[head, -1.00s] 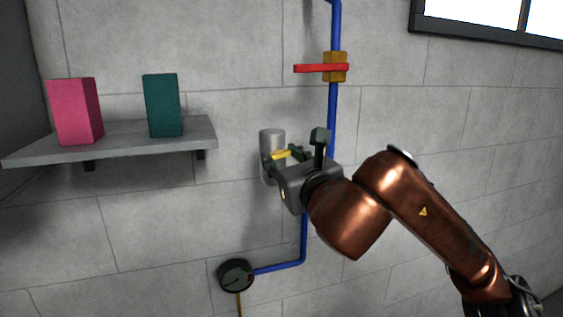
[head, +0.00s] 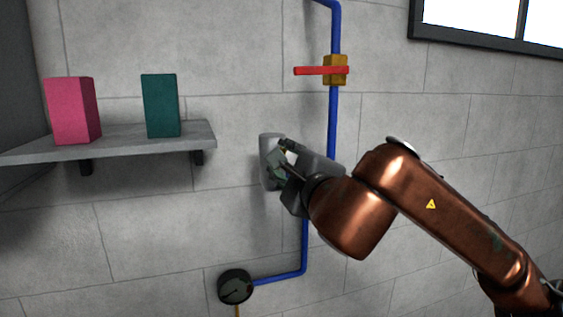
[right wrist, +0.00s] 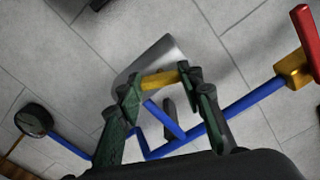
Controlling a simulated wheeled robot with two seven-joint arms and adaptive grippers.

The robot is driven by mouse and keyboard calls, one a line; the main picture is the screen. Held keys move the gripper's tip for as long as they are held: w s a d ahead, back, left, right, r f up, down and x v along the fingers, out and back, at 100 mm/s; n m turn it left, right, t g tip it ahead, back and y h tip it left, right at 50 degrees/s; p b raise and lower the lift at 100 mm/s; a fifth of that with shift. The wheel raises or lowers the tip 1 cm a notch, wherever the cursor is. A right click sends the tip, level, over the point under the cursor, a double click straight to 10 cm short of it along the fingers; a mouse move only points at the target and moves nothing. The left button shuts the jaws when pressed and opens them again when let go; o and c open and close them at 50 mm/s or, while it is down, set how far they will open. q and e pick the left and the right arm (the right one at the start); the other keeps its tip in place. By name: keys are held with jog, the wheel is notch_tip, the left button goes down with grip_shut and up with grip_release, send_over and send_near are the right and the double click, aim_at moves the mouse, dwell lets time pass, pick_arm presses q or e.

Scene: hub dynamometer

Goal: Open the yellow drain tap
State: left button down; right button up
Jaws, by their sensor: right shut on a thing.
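The yellow drain tap's handle (right wrist: 160,80) shows in the right wrist view as a short bar in front of a grey cylinder (right wrist: 150,59). My right gripper (right wrist: 161,92) has a finger at each end of the bar and is shut on it. In the head view the gripper (head: 281,163) is at the grey cylinder (head: 268,158) on the wall, and its fingers hide nearly all of the yellow handle. My left gripper is not in view.
A blue pipe (head: 332,115) runs down the wall, with a red-handled valve (head: 312,71) above my gripper. A round gauge (head: 235,286) is below. A grey shelf (head: 110,142) at left holds a pink box (head: 72,111) and a teal box (head: 161,106).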

jog(key=shift+n, duration=2)
jog(key=o, duration=1.2)
jog(key=shift+c, duration=0.2)
jog(key=shift+s, duration=0.15)
jog(key=v, duration=1.1)
jog(key=shift+s, duration=0.35)
jog(key=shift+d, duration=0.15)
